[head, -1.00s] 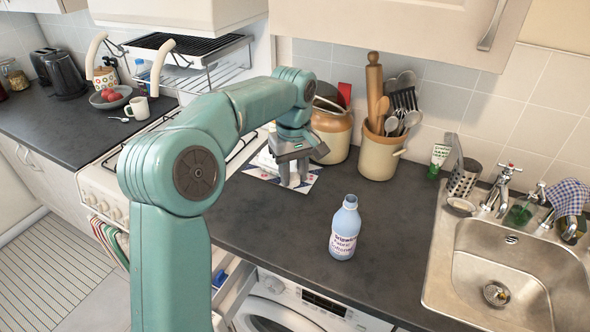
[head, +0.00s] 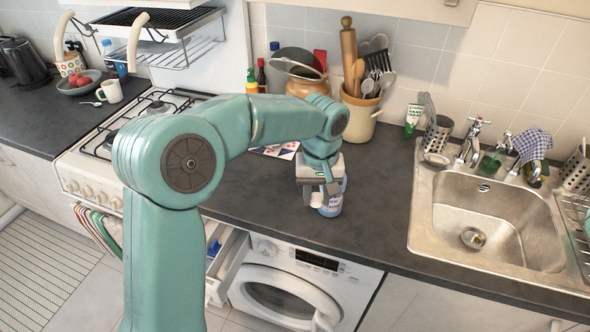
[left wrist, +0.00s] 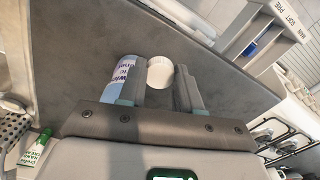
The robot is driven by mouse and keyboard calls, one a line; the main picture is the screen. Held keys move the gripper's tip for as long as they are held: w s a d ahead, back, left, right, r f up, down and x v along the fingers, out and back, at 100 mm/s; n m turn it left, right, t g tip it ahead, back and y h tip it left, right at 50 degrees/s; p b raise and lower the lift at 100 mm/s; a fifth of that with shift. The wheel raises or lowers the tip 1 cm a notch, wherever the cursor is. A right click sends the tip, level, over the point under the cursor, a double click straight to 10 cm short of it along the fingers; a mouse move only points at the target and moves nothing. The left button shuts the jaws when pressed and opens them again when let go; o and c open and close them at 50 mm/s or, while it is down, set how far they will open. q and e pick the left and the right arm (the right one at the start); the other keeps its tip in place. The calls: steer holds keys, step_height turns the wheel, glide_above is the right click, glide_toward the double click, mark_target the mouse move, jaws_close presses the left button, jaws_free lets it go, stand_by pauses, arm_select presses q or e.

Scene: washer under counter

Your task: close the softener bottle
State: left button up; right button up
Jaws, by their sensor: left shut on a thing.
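The softener bottle (head: 333,207) is pale blue with a printed label. It stands on the dark counter near its front edge, above the washer. My left gripper (head: 320,195) hides its top in the head view. The left gripper is shut on a white cap (head: 317,199). In the left wrist view the cap (left wrist: 160,72) sits between the fingertips, and the bottle (left wrist: 127,76) is beside the left finger, apart from the cap. The bottle's mouth is hidden. My right gripper is not in view.
The washer (head: 300,285) has its detergent drawer (head: 228,263) pulled out. A utensil crock (head: 360,112) and a large jar (head: 305,84) stand against the back wall. The sink (head: 485,215) is at right. The counter between bottle and sink is clear.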

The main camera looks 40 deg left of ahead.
arm_select(q)
steer(key=s+d+f+m, duration=0.2)
steer(key=d+f+m, duration=0.5)
steer(key=shift+d, duration=0.15)
steer(key=shift+d, duration=0.1)
